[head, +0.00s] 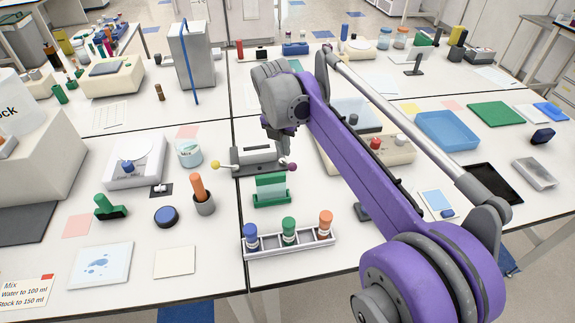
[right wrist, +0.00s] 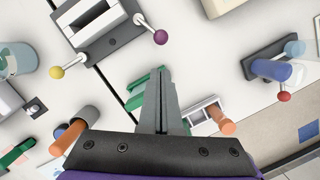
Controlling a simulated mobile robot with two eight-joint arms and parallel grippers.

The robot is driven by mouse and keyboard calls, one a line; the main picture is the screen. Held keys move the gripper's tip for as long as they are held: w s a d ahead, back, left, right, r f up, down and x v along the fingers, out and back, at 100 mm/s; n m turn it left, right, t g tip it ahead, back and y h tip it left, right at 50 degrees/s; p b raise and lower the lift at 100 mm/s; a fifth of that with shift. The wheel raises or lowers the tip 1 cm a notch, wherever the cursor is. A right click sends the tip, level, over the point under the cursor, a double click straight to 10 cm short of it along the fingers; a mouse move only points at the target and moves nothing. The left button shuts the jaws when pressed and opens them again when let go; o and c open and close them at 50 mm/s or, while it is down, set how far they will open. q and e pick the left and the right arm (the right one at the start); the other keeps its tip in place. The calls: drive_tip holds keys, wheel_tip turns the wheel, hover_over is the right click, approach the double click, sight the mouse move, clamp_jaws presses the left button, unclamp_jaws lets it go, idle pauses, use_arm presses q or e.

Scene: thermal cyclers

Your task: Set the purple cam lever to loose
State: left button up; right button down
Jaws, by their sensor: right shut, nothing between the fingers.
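A grey clamp-like device (head: 246,168) stands near the middle of the table. A lever with a purple ball knob (head: 292,167) sticks out at its right end, and one with a yellow ball knob (head: 215,166) at its left end. In the right wrist view the purple knob (right wrist: 160,37) is on a short arm slanting away from the device's dark base (right wrist: 118,48). My right gripper (head: 284,148) is shut and empty, above and close to the purple knob; in the right wrist view its fingers (right wrist: 162,72) point toward the knob with a gap between. My left gripper is not in view.
A green stand (head: 271,190) is just in front of the device. A rack with blue, green and orange-capped tubes (head: 290,243) is nearer the front edge. A labelled jar (head: 190,153) is to the left. A beige instrument with a red knob (head: 398,152) is to the right.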

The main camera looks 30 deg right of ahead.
sight(288, 164)
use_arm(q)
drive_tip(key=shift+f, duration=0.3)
use_arm(e)
drive_tip(key=x, duration=1)
drive_tip(key=shift+w, duration=0.1)
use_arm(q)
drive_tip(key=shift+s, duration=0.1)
use_arm(e)
drive_tip(key=shift+d, duration=0.35)
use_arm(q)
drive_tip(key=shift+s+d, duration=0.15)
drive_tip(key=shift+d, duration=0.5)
use_arm(e)
drive_tip(key=shift+a+n, duration=0.1)
drive_tip(key=shift+n, duration=0.3)
